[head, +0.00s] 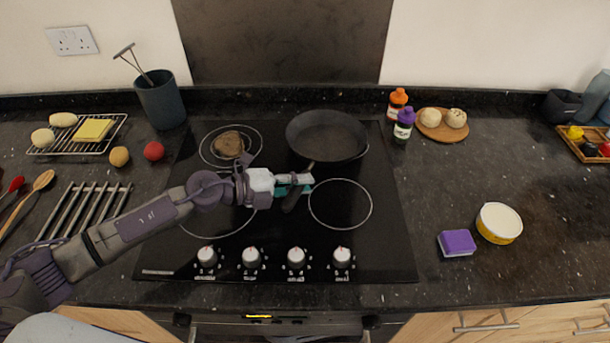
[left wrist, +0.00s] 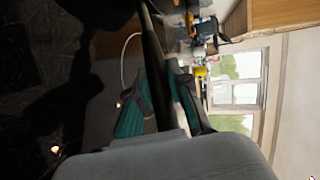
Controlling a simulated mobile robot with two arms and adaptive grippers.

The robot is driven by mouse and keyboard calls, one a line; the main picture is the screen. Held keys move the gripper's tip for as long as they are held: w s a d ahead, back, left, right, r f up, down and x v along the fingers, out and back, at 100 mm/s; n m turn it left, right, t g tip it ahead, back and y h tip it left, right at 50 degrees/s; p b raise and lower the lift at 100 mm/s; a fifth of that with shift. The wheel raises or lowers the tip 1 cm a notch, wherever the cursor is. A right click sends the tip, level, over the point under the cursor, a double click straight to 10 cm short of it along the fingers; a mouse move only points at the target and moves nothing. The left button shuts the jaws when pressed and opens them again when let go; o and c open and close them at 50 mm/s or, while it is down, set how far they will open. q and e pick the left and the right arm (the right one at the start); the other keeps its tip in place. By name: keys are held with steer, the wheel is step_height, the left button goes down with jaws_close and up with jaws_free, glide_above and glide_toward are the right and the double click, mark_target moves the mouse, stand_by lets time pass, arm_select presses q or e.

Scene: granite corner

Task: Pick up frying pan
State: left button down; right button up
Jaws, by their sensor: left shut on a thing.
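The dark frying pan (head: 327,137) is over the back right of the black hob (head: 370,245), with its handle toward the front. My left gripper (head: 295,185) reaches in from the left and is shut on the handle. In the left wrist view the teal fingers of my left gripper (left wrist: 160,100) close around the dark handle, and a dark part of the pan (left wrist: 98,12) shows at the top. I cannot tell whether the pan touches the hob. My right gripper is not in view.
A brown round item (head: 228,144) lies on the back left ring. An orange-capped bottle (head: 397,100) and a purple-capped bottle (head: 404,124) stand close right of the pan. A purple sponge (head: 457,242) and a yellow bowl (head: 499,223) are at the right. The front right ring is clear.

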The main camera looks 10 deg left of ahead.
arm_select(q)
step_height(320, 180, up, 4)
steer(key=shift+w+r+p, duration=0.1)
steer(key=shift+r+p, duration=0.1)
steer(key=shift+p, duration=0.15)
steer(key=s+d+r+p, duration=0.4)
steer(key=d+r+p, duration=0.2)
steer(key=d+p, duration=0.5)
steer(key=shift+r, duration=0.25)
